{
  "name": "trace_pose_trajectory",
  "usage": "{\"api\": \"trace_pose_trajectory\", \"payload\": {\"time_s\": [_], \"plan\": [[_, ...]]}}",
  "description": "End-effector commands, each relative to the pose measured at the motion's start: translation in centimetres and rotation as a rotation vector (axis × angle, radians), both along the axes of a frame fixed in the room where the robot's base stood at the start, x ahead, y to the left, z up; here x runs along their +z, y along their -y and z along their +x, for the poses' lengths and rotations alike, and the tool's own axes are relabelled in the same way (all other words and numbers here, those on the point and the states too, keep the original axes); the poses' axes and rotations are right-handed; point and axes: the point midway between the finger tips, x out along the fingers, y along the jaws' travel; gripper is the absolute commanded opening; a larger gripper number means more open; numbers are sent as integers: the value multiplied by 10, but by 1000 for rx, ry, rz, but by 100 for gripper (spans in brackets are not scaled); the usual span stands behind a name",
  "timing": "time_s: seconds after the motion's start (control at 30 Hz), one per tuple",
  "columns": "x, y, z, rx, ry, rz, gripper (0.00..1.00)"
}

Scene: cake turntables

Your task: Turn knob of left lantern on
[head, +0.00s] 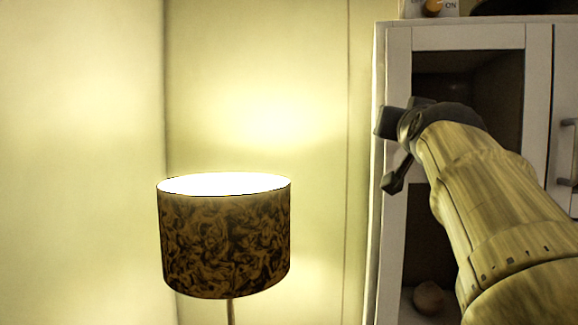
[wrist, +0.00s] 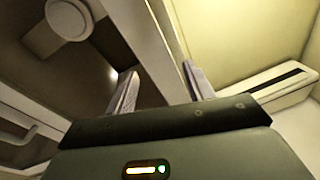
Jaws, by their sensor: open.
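An orange-brown knob (head: 433,8) sits beside an "ON" label on a pale base on the cabinet top, at the upper edge of the head view. The rest of that object is cut off, so I cannot tell whether it is the left lantern. My gripper (head: 388,153) is below the knob and to its left, at the cabinet's left front edge, apart from the knob. In the wrist view my gripper (wrist: 157,84) has its two fingers spread with nothing between them.
A white cabinet (head: 398,60) with open dark compartments stands right; a roundish object (head: 429,298) lies in the lower one. A lit lamp with a patterned shade (head: 225,240) stands left. Wall (head: 270,60) is bare. A pale round thing (wrist: 68,18) shows in the wrist view.

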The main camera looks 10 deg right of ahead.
Motion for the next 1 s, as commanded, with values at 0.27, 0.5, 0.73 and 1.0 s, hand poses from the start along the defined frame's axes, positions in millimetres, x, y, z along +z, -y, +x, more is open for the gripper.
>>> {"api": "trace_pose_trajectory", "payload": {"time_s": [0.27,0.5,0.73,1.0], "plan": [[-41,-14,22,55,-48,52,53],[-65,-23,35,87,-79,83,53],[-69,-25,38,93,-84,89,53],[-68,-24,37,92,-84,89,53]]}}
